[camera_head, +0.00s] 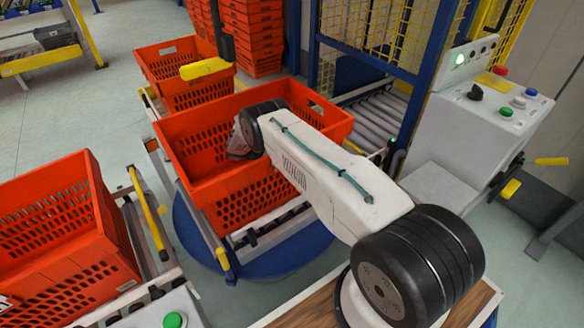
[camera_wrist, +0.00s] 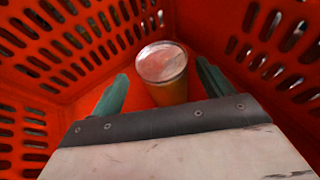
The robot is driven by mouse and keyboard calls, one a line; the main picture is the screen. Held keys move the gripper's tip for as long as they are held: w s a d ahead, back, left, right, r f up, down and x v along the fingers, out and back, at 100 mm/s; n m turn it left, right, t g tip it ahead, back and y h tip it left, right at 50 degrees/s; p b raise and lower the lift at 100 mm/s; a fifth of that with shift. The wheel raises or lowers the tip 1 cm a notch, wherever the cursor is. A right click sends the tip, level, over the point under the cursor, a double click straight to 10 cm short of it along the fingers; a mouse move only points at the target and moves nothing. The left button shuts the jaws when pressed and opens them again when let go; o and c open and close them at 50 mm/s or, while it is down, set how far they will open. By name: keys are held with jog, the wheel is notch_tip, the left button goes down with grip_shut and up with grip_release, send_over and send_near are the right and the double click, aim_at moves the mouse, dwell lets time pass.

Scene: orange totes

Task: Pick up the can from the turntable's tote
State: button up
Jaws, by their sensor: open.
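The can (camera_wrist: 163,73) stands upright near a corner of the orange tote (camera_wrist: 60,75) in the wrist view. It has a pale pinkish top and an orange-brown side. My gripper (camera_wrist: 160,82) is open, with one green finger on each side of the can's near part and gaps between. I cannot tell how far down the fingers reach beside it. In the head view the turntable's tote (camera_head: 270,213) sits on rollers above the blue turntable (camera_head: 290,262). My arm reaches into it from the right. The can and fingertips are hidden in that view.
Another orange tote (camera_head: 45,225) stands at the left, and one more (camera_head: 180,92) stands behind. A tall stack of totes (camera_head: 250,35) is at the back. A control box with buttons (camera_head: 490,110) and a roller conveyor (camera_head: 380,118) are at the right. The tote walls rise close around my gripper.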

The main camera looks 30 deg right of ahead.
jog(key=x, duration=0.5)
jog(key=shift+s+r, duration=0.15)
jog(key=shift+s, duration=0.1)
jog(key=c, duration=1.3)
